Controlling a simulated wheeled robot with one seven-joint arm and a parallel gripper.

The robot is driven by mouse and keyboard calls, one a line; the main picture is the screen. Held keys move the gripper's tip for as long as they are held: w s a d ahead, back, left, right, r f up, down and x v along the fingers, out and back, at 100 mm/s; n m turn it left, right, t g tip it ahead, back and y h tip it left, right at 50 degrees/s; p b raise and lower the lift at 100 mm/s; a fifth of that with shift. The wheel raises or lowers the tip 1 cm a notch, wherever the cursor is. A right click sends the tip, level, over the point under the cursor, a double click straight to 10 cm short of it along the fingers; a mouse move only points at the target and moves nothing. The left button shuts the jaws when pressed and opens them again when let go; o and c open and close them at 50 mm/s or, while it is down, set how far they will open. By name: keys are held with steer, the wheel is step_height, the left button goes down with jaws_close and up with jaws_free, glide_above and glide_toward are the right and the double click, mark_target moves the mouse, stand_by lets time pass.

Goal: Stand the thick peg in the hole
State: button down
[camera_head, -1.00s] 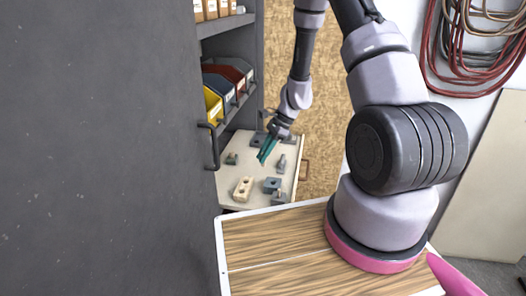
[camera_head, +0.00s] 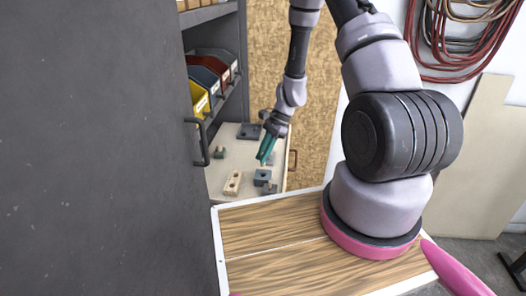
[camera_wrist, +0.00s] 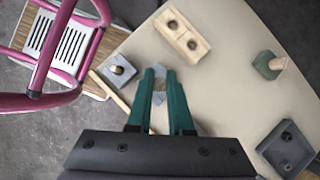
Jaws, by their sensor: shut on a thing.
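My gripper (camera_wrist: 160,88) points down over the pale board in the wrist view, its green fingers shut on a grey piece (camera_wrist: 159,76). The fingers hide much of this piece; it seems to be the thick peg, but its full shape does not show. In the head view my gripper (camera_head: 264,158) is above the pale drawer-like surface (camera_head: 213,182). A light wooden block with two round dark holes (camera_wrist: 191,44) lies ahead of the fingers in the wrist view, apart from them. The same wooden block (camera_head: 232,182) shows left of my gripper in the head view.

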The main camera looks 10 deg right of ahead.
mark_target(263, 166)
steer(key=shift+f, duration=2.85)
steer(key=c, duration=0.7)
jaws_free()
steer(key=shift+c, duration=0.2)
steer(key=v, duration=1)
steer(key=shift+d+r, duration=0.2)
steer(key=shift+r, duration=0.1)
